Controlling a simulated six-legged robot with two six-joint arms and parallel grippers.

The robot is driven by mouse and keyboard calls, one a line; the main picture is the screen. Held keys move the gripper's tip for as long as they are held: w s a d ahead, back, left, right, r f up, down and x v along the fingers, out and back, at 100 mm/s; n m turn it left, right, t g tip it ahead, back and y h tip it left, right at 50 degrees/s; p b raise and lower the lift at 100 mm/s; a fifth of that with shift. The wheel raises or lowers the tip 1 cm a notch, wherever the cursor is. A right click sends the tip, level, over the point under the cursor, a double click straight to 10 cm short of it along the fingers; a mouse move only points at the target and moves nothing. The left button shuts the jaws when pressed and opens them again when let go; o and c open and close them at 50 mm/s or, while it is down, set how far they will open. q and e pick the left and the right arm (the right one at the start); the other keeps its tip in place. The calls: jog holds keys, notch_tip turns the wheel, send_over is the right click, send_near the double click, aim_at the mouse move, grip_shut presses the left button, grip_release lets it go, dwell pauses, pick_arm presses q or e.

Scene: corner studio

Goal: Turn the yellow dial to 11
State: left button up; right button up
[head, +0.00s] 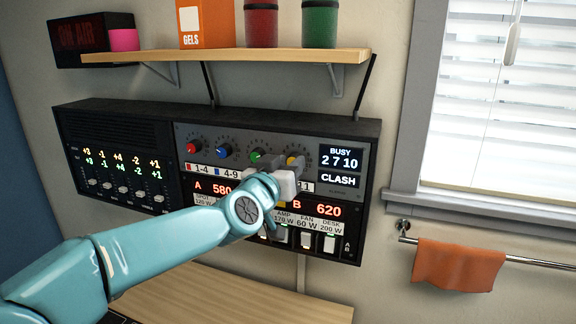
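The yellow dial (291,160) is at the right end of a row of dials on the wall panel (342,128), mostly covered by my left gripper (284,164). The gripper's grey fingers are at the dial, one on each side as far as I can see; whether they are shut on it I cannot tell. The dial's pointer is hidden. A display (340,165) reads "BUSY 2 7 10" and "CLASH". Labels under the dials read "1-4" and "4-9"; the others are partly hidden, one ending in "1". My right gripper is not in view.
Red (193,148), blue (224,151) and green (257,155) dials sit left of the yellow one. Lit switches (329,244) are below my arm. A shelf (230,56) with canisters overhangs the panel. A towel (455,266) hangs on a rail at right.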

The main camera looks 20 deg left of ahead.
pick_arm(q)
jog(key=n+b, duration=0.3)
jog(key=n, duration=0.2)
jog(key=o, duration=0.9)
jog(key=shift+o, duration=0.8)
jog(key=shift+w+f, duration=0.15)
jog(key=shift+w, duration=0.05)
jog(key=s+a, duration=0.1)
jog(key=s, duration=1.5)
jog(key=shift+s+a+f, duration=0.2)
